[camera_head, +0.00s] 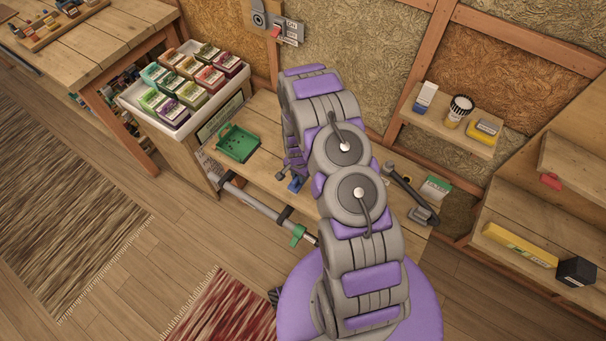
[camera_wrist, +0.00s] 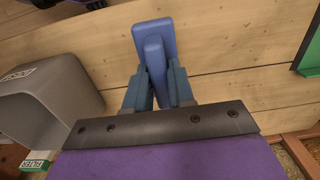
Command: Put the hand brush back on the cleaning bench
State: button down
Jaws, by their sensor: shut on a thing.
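A blue tool (camera_wrist: 153,38) with a flat rectangular head and a rounded handle, which I take to be the hand brush, is between the fingers of my gripper (camera_wrist: 156,75). The gripper is shut on its handle. In the head view a small part of the blue tool (camera_head: 296,184) shows just left of my arm, over the cleaning bench (camera_head: 267,165). The bench is a pale plank top, and its planks lie behind the tool in the wrist view (camera_wrist: 225,75). I cannot tell whether the tool touches the bench. My arm hides much of the bench's middle.
A green tray (camera_head: 237,143) lies on the bench's left part. A grey open container (camera_wrist: 45,95) and a filter box (camera_wrist: 38,166) show left in the wrist view. A white crate of seed-like packets (camera_head: 187,85) stands left. A wall shelf (camera_head: 450,130) is on the right.

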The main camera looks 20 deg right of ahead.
jog(key=d, duration=0.1)
jog(key=w+d, duration=0.2)
jog(key=shift+w+d+f+b, duration=0.2)
jog(key=shift+d+f+b, duration=0.1)
jog(key=shift+d+f, duration=0.1)
jog(key=f, duration=0.1)
jog(key=f+b, duration=0.1)
jog(key=f, duration=0.1)
jog(key=shift+a+f, duration=0.1)
jog(key=shift+a, duration=0.25)
jog(key=shift+d, duration=0.1)
jog(key=c, duration=1)
grip_release()
jog(key=shift+o, duration=0.2)
